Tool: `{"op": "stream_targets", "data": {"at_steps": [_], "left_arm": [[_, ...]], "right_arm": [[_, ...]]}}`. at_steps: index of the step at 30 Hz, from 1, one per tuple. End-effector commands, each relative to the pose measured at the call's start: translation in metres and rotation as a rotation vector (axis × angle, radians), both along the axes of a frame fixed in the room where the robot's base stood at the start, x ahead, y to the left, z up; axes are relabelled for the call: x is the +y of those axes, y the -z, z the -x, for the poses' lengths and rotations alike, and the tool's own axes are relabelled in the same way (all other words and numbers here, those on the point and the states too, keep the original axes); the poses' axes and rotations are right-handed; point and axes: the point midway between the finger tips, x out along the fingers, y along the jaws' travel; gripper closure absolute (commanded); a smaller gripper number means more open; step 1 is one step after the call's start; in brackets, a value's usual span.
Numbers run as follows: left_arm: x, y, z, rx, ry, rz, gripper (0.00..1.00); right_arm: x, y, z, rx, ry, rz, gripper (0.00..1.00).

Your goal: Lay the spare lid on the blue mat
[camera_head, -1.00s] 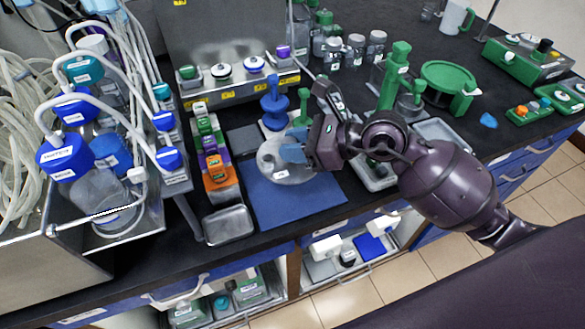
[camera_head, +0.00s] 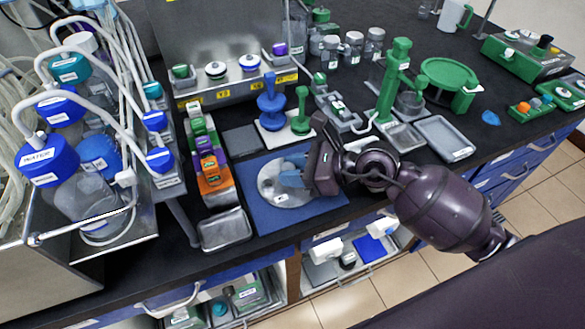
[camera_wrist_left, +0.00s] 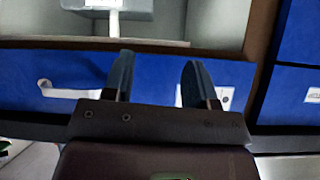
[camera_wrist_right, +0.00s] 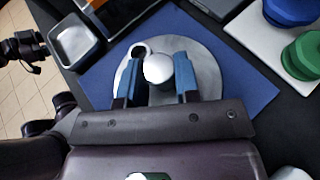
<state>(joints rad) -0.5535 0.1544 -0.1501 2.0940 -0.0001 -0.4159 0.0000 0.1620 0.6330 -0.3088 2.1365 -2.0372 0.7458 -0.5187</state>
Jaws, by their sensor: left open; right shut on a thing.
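The spare lid (camera_head: 270,190) is a round grey metal disc with a small white label. It is at the blue mat (camera_head: 252,220), covering its middle in the head view. My right gripper (camera_head: 292,176) is shut on the lid, its blue fingers at the lid's right side. In the right wrist view the lid (camera_wrist_right: 215,70) lies between and around the fingers (camera_wrist_right: 158,84), with a bright round knob between them. Whether the lid touches the mat is hard to tell. My left gripper (camera_wrist_left: 158,82) is open and empty, in front of blue drawer fronts.
An empty metal tray (camera_head: 224,232) stands left of the mat, below a rack of coloured blocks (camera_head: 208,160). Blue and green stoppers (camera_head: 271,108) stand on a white plate behind the mat. A grey tray (camera_head: 445,138) lies to the right.

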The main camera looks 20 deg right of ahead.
Motion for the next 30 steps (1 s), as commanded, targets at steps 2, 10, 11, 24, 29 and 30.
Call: {"op": "stream_targets", "data": {"at_steps": [2, 10, 11, 24, 29, 30], "left_arm": [[0.0, 0.0, 0.0, 0.0, 0.0, 0.0, 0.48], [-0.001, 0.002, 0.0, 0.003, -0.002, 0.002, 0.48], [-0.001, 0.002, 0.0, 0.004, -0.003, 0.003, 0.48], [-0.002, 0.002, 0.0, 0.004, -0.008, 0.008, 0.48], [-0.001, -0.001, -0.001, -0.001, -0.007, 0.006, 0.48], [-0.001, -0.002, -0.001, -0.002, -0.007, 0.006, 0.48]], "right_arm": [[0.0, 0.0, 0.0, -0.002, 0.0, -0.002, 1.0], [0.0, 0.003, 0.0, 0.0, 0.0, 0.0, 0.44], [0.0, 0.003, 0.0, 0.0, 0.0, 0.0, 0.44], [-0.011, -0.005, 0.007, 0.0, 0.002, 0.002, 0.44], [-0.033, -0.016, 0.022, 0.0, 0.001, 0.004, 0.44], [-0.039, -0.019, 0.027, 0.002, 0.001, 0.005, 0.44]]}}
